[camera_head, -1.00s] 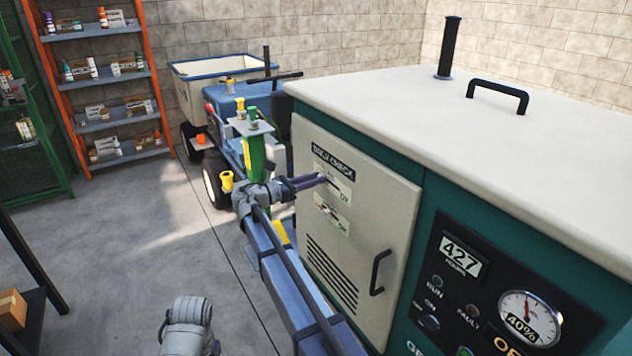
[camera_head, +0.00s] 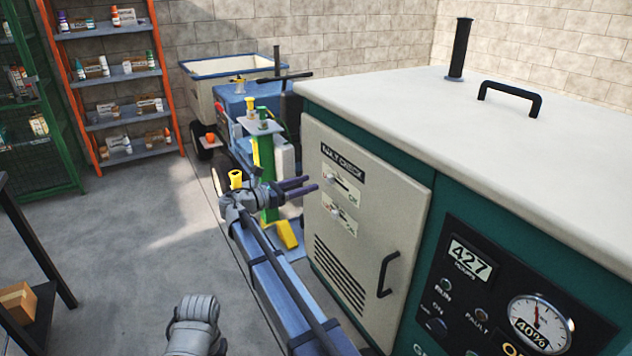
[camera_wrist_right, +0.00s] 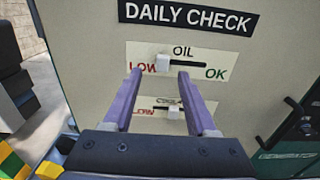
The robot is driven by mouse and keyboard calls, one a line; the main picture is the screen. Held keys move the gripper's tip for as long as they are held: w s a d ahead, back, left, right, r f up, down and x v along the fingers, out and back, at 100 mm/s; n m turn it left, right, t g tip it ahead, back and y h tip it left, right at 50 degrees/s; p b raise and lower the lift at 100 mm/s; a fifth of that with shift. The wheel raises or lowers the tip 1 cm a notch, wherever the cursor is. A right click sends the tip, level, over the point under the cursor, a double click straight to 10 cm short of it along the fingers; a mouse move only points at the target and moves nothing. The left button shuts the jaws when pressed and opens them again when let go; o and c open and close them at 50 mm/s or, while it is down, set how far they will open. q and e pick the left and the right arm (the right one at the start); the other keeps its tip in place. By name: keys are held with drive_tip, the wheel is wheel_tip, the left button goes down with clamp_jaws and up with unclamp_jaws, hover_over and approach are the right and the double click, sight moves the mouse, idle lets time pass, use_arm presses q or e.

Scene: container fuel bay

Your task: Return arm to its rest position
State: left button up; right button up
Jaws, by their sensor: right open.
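My right gripper (camera_head: 310,185) is open and empty, its two purple fingers pointing at the cream cabinet door (camera_head: 405,195). The fingertips are at the door's left part, beside the upper gauge plate (camera_head: 342,183). In the right wrist view, the open fingers (camera_wrist_right: 159,74) stand either side of the white OIL slider knob (camera_wrist_right: 163,62) without visibly gripping it. That knob sits between LOW and OK, nearer LOW. The lower slider knob (camera_wrist_right: 175,112) shows between the fingers, its label partly unreadable. My left gripper is not in view.
The green generator (camera_head: 450,215) with its white top fills the right. A black door handle (camera_head: 388,273) projects below the gauges. Open floor (camera_head: 130,240) lies to the left.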

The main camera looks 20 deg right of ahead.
drive_tip(key=shift+s+a, duration=0.1)
drive_tip(key=shift+a, duration=0.8)
drive_tip(key=s+a+f+m+g+y, duration=0.1)
drive_tip(key=s+f+m+g+y, duration=0.1)
drive_tip(key=s+f+m+y, duration=1.35)
drive_tip(key=s+a+f+m+y, duration=0.1)
drive_tip(key=s+a+f+m, duration=0.1)
drive_tip(key=s+a+f, duration=0.3)
drive_tip(key=s+a+f+m+y, duration=0.1)
drive_tip(key=s+a+f, duration=0.15)
drive_tip(key=s, duration=0.45)
drive_tip(key=s+a+r+n+p, duration=0.2)
drive_tip(key=s+a+r+p, duration=0.4)
drive_tip(key=a+r+p, duration=0.3)
drive_tip(key=a+r+h, duration=0.1)
drive_tip(key=a, duration=0.2)
drive_tip(key=shift+a+r+n+g, duration=0.2)
drive_tip(key=shift+a+n+g, duration=0.1)
drive_tip(key=shift+n+g, duration=0.1)
